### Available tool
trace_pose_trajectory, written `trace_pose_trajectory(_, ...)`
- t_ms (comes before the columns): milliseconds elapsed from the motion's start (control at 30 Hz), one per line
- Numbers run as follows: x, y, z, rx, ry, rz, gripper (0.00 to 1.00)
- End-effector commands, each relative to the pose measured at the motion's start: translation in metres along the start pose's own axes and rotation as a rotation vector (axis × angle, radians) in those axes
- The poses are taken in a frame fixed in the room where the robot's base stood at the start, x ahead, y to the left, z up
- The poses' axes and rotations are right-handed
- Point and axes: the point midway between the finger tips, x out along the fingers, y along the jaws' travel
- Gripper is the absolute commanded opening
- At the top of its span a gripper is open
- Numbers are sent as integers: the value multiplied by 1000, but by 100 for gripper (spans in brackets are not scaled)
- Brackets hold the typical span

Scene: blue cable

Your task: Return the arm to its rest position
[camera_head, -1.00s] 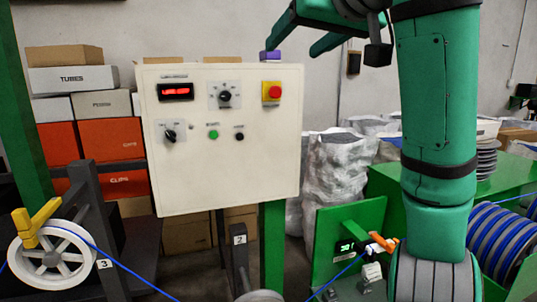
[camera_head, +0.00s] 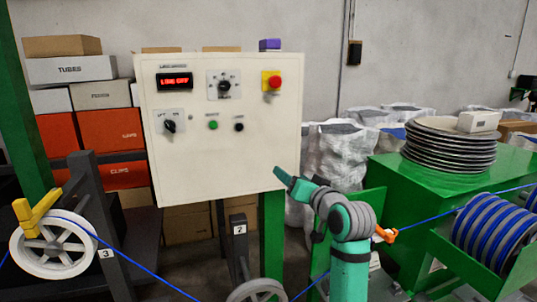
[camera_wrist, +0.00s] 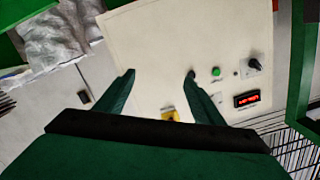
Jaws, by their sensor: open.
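My green arm (camera_head: 350,255) is low at the lower right of the head view, bent at a joint. My gripper (camera_head: 284,178) points left at the lower right corner of the white control panel (camera_head: 225,150); in this view I cannot tell whether it touches the panel. In the wrist view my gripper (camera_wrist: 160,80) has two green fingers spread apart with nothing between them. The panel (camera_wrist: 150,50) lies beyond the fingertips there, tilted in the picture.
A spoked wheel (camera_head: 52,247) with a blue cable (camera_head: 130,268) stands at the left. A green cabinet (camera_head: 400,185) bearing stacked discs (camera_head: 449,148) and a blue-grey spool (camera_head: 495,230) are at the right. Wrapped sacks (camera_head: 332,160) stand behind.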

Motion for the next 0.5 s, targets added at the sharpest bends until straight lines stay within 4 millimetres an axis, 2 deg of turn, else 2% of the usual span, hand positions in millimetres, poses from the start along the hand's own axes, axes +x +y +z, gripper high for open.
trace_pose_trajectory(33, 3, 9, 25, 18, 3, 7, 62)
trace_pose_trajectory(233, 5, 37, 104, 62, 33, 44, 62)
trace_pose_trajectory(500, -13, 65, 211, 98, 65, 111, 62)
